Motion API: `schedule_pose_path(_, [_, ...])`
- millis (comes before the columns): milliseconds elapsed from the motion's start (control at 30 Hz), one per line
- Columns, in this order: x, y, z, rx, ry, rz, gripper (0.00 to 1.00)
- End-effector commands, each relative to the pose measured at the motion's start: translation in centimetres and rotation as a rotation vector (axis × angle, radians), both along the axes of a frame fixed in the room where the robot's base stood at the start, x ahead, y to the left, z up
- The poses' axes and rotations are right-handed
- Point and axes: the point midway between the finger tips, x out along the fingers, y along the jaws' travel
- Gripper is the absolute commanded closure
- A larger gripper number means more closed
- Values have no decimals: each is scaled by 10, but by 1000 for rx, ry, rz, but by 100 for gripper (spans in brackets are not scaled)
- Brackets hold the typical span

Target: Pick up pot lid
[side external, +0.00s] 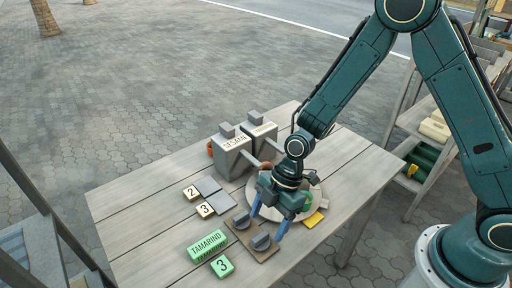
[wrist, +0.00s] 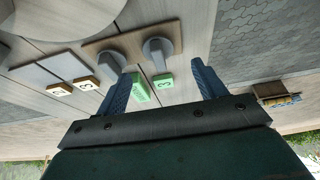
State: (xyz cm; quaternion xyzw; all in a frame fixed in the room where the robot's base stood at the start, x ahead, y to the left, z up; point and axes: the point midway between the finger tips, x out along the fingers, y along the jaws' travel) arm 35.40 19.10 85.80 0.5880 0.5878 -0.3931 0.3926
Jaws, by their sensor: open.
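My gripper (side external: 268,219) is open, pointing down over the table's right part; no object shows held between its blue fingers. In the wrist view my gripper (wrist: 163,68) has its fingers spread wide. Two grey rounded pieces with raised grips sit on a brown board, a left one (side external: 242,220) and a right one (side external: 263,241). They also show in the wrist view, one (wrist: 107,60) left of the fingers and one (wrist: 158,55) between them in the picture, beyond the tips. A pale round plate or lid (side external: 318,193) lies partly hidden behind my gripper. I cannot tell which piece is the pot lid.
Two grey boxes, one labelled sesame (side external: 233,157), stand at the table's back. A green tamarind block (side external: 208,245), a green 3 block (side external: 222,266), cream number tiles (side external: 205,209) and grey squares (side external: 208,186) lie left. A yellow piece (side external: 313,219) lies right. The table's left part (side external: 135,205) is clear.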

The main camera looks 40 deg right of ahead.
Motion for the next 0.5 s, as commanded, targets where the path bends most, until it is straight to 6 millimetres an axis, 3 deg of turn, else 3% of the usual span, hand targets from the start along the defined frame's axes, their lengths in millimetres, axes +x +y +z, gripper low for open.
schedule_pose_path(500, [0,6,-13,0,1,1,30])
